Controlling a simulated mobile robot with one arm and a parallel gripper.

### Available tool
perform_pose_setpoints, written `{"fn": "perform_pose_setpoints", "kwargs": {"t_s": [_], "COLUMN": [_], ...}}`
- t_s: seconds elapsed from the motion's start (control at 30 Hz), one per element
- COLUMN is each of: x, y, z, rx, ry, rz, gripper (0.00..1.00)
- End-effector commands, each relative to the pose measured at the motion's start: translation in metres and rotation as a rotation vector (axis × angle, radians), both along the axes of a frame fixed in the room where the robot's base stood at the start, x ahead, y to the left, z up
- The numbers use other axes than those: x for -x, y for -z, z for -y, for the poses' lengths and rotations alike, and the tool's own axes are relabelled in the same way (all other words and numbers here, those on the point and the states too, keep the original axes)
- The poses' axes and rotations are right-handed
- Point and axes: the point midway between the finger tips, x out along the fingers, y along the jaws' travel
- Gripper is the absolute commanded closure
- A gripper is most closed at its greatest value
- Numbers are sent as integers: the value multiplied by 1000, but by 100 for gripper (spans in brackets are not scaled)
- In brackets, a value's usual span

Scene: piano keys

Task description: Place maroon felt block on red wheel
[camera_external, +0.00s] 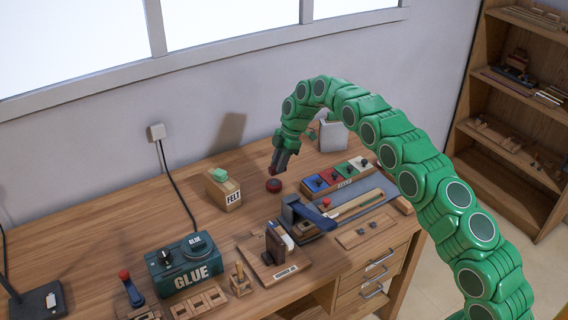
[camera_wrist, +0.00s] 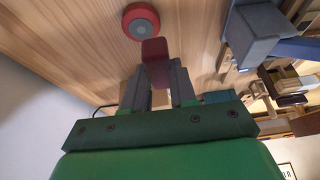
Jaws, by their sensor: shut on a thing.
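The maroon felt block (camera_wrist: 154,50) is pinched between the two grey fingers of my gripper (camera_wrist: 157,75) in the wrist view. In the external view my gripper (camera_external: 280,165) points down over the workbench, and the block is hard to tell from the dark fingers. The red wheel (camera_external: 273,185) lies flat on the bench just below the fingertips. The block looks apart from the wheel, though the exact gap is unclear.
A wooden FELT box (camera_external: 225,193) with green felt on top stands left of the wheel. A tray of coloured compartments (camera_external: 341,178) lies to the right. A blue-grey clamp-like tool (camera_external: 303,213) is in front. A green GLUE box (camera_external: 187,267) sits at front left.

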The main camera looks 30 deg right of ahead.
Motion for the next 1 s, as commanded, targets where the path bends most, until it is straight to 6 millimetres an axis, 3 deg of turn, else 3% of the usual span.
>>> {"fn": "perform_pose_setpoints", "kwargs": {"t_s": [0.2, 0.77, 1.0], "x": [-12, -22, -21], "y": [15, 27, 52], "z": [-1, -2, -3], "rx": [0, 0, 0], "ry": [2, 0, -2], "rz": [1, 1, -2], "gripper": [100, 100, 100]}}
